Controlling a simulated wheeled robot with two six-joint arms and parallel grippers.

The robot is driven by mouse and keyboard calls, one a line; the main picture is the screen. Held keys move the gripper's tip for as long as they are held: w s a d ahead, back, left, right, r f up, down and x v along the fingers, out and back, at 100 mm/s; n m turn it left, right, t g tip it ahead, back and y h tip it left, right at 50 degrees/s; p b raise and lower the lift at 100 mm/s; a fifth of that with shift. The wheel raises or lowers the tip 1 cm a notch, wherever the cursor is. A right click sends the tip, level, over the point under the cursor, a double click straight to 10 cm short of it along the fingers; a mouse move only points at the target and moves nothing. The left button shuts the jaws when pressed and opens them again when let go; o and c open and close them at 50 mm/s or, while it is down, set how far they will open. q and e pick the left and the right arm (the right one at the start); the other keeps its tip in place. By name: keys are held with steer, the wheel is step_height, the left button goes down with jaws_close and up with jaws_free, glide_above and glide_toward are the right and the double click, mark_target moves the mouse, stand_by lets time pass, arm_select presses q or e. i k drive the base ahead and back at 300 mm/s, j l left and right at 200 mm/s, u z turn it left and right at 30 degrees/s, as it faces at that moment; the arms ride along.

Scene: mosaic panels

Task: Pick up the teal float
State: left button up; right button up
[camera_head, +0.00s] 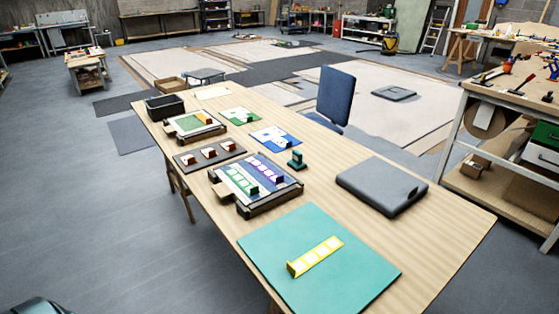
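The teal float (296,161) stands on the wooden table (330,160), near its middle. It looks like a small dark teal block with a raised grip on a flat base. Nothing is touching its grip, and it sits just right of a framed mosaic panel (254,184). Neither of my grippers shows in the head view. A dark rounded part at the bottom left edge may be my own body.
A teal mat (280,262) with a yellow strip (315,257) lies at the near end. A grey closed case (381,186) lies right of the float. Smaller panels, a dark rack (209,154) and a black bin (164,107) lie farther back. A blue chair (337,95) stands behind the table.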

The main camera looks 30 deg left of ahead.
mark_target(297, 163)
steer(key=j+z, duration=0.15)
steer(key=j, duration=0.35)
steer(key=j+z, duration=0.2)
steer(key=j, duration=0.3)
steer(key=j+z, duration=0.15)
steer(key=j, duration=0.35)
steer(key=k+j+z, duration=0.15)
steer(key=j, duration=0.35)
steer(key=j+z, duration=0.2)
steer(key=j, duration=0.3)
steer(key=k+j+z, duration=0.15)
steer(key=j, duration=0.35)
